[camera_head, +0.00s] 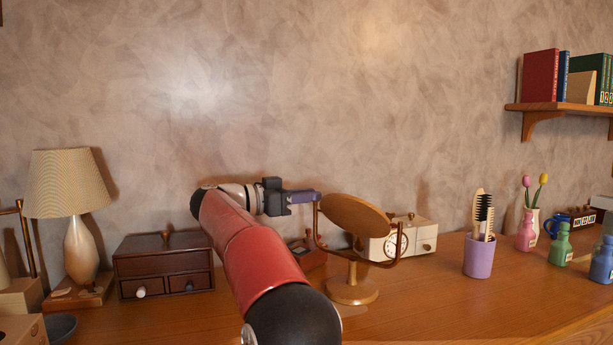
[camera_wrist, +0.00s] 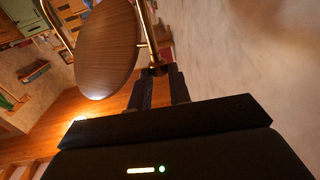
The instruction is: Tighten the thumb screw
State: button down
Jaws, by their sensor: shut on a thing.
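A round wooden tilting mirror (camera_head: 352,216) hangs in a brass yoke on a round wooden base (camera_head: 352,291). It is tilted, with its wooden face up. My gripper (camera_head: 315,196) reaches in from the left to the left arm of the yoke, at the pivot. In the wrist view, my gripper (camera_wrist: 160,75) is shut on the small thumb screw (camera_wrist: 156,70) at the side of the mirror (camera_wrist: 107,48). The fingers hide most of the screw, so I cannot tell how far it is turned.
A small white clock box (camera_head: 412,237) stands just behind the mirror on the right. A dark drawer box (camera_head: 163,265) and a lamp (camera_head: 70,220) stand left. A purple cup with brushes (camera_head: 479,256) and small bottles (camera_head: 561,245) stand right. The front middle of the wooden top is clear.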

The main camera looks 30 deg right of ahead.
jog(key=shift+w+m+g, duration=0.1)
jog(key=shift+m+g, duration=0.4)
jog(key=shift+g, duration=0.2)
jog(key=shift+f, duration=0.1)
jog(key=c, duration=1.6)
grip_release()
jog(key=shift+o, duration=0.2)
jog(key=v, duration=0.8)
jog(key=shift+d, duration=0.1)
